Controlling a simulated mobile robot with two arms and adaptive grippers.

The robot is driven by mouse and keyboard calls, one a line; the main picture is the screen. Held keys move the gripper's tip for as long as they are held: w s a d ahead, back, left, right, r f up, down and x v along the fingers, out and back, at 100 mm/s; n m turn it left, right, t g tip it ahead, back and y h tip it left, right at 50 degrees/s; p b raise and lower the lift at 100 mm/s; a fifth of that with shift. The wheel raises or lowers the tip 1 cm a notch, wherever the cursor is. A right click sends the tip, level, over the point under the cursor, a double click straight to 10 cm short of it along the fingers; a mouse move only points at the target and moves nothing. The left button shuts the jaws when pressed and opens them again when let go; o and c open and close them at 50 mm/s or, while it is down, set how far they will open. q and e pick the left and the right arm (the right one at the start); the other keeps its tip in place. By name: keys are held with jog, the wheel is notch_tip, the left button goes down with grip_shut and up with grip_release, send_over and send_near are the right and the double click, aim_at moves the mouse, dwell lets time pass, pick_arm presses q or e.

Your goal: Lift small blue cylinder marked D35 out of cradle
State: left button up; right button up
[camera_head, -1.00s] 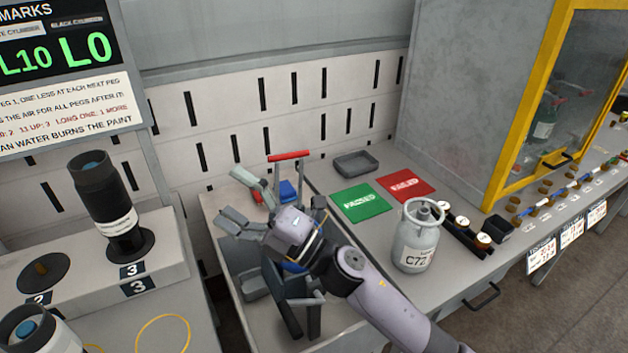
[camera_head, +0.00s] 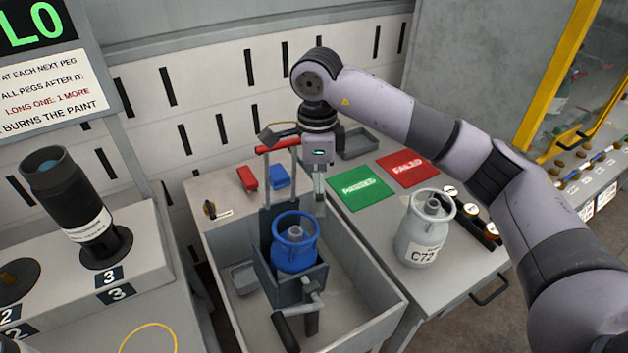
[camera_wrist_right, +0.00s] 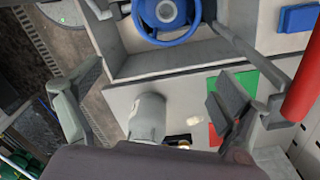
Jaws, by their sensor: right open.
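The small blue cylinder (camera_head: 294,255) stands upright in the dark grey cradle (camera_head: 290,292), inside a light grey open bin. Its collar and valve show on top; no D35 mark is readable. My right gripper (camera_head: 292,170) is open and empty, above and behind the cylinder, near the red crossbar (camera_head: 278,146) on two posts. In the right wrist view, the blue ring of the cylinder (camera_wrist_right: 167,22) shows at the top edge, beyond the spread fingers (camera_wrist_right: 155,92), apart from them. My left gripper is out of view.
A grey cylinder labelled C72 (camera_head: 422,235) stands on the bench at right. Green PASSED (camera_head: 360,188) and red FAILED (camera_head: 407,168) mats lie behind it. Red (camera_head: 247,178) and blue (camera_head: 279,176) blocks sit behind the bin. The bin wall (camera_head: 362,262) surrounds the cradle.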

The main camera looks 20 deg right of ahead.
aim_at(316, 240)
jog(key=f+p, duration=0.1)
jog(key=f, duration=0.4)
jog(key=f+p, duration=0.1)
jog(key=f, duration=0.4)
jog(key=f+p, duration=0.1)
jog(key=f, duration=0.5)
jog(key=shift+s+a, duration=0.2)
jog(key=shift+s, duration=0.15)
jog(key=shift+f, duration=0.55)
jog(key=shift+c, duration=0.5)
